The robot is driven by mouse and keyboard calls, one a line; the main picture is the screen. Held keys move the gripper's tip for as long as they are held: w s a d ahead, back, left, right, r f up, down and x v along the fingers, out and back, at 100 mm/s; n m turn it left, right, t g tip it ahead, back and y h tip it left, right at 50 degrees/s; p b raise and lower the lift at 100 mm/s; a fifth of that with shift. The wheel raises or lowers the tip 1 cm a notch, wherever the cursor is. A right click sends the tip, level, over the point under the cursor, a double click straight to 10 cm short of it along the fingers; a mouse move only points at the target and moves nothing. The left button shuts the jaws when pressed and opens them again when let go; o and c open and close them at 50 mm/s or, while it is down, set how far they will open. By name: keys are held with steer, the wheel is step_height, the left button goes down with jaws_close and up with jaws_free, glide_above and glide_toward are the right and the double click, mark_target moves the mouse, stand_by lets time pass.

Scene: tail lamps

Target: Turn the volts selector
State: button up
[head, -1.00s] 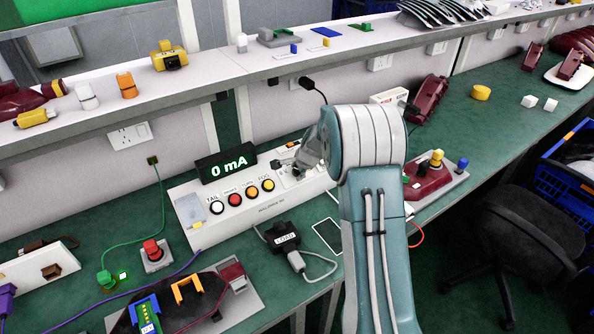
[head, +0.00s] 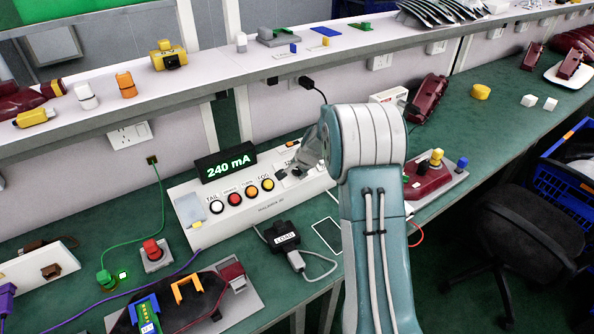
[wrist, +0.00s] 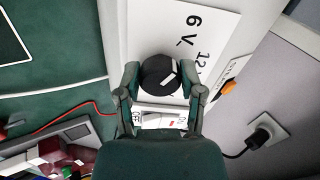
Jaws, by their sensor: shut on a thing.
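In the wrist view the volts selector is a round black knob (wrist: 158,75) with a white pointer line, on a white panel (wrist: 212,22) printed "6 V" and "12", the rest of the second label being cut off or covered. My gripper (wrist: 161,80) is shut on the knob, one finger on each side. The pointer's exact setting is hard to tell. In the head view my gripper (head: 296,170) is at the right end of the white console (head: 255,216), and my arm partly hides that end. The dark display (head: 226,163) on the console reads 240 mA.
Several coloured buttons, including a red one (head: 235,199), line the console front. A black load box (head: 281,236) and a white-edged tablet (head: 327,236) lie in front. A shelf (head: 215,72) runs behind and above. A plugged wall socket (wrist: 262,133) is beside the panel.

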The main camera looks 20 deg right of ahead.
steer(key=o, duration=1.2)
steer(key=shift+d, duration=0.1)
steer(key=shift+c, duration=0.2)
steer(key=shift+r, duration=0.1)
steer(key=a+v, duration=0.1)
steer(key=v, duration=1)
steer(key=shift+s+d+r, duration=0.2)
steer(key=shift+d+r, duration=0.05)
steer(key=shift+d, duration=0.25)
